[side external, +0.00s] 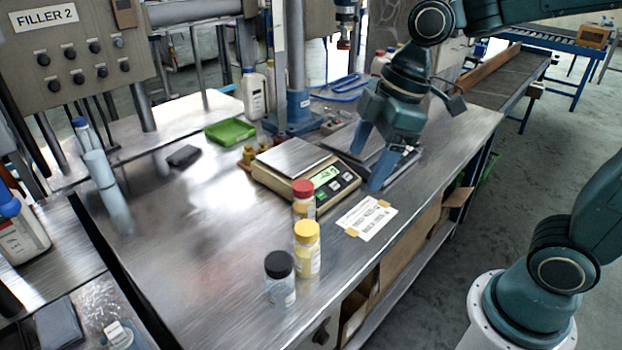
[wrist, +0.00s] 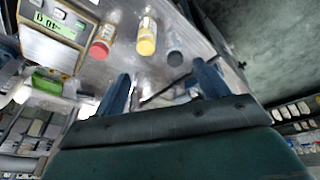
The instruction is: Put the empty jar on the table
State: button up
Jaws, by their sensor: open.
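Three capped jars stand upright on the metal table (side external: 180,240) near its front edge. The red-capped jar (side external: 304,203) is beside the scale, the yellow-capped jar (side external: 307,250) is in front of it, and the black-capped jar (side external: 281,285) is nearest the camera. The black-capped one looks clear to greyish; I cannot tell whether it is empty. The wrist view also shows the red (wrist: 101,45), yellow (wrist: 147,38) and black (wrist: 174,52) caps. My gripper (side external: 366,170) is open, right of the scale, with nothing visible between its fingers (wrist: 163,72).
A scale (side external: 285,180) with a lit display stands left of my gripper. A paper label (side external: 366,217) lies at the table's front edge. A green tray (side external: 230,132), a dark flat object (side external: 184,156) and a blue column (side external: 298,75) are farther back. The left middle of the table is clear.

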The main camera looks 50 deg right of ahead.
jog(key=s+d+r+m+t+h, duration=0.1)
jog(key=s+d+m+t+h, duration=0.1)
jog(key=s+d+m, duration=0.5)
jog(key=shift+s+r+m+t, duration=0.25)
jog(key=shift+s+m+t, duration=0.25)
jog(key=shift+s+m, duration=1.6)
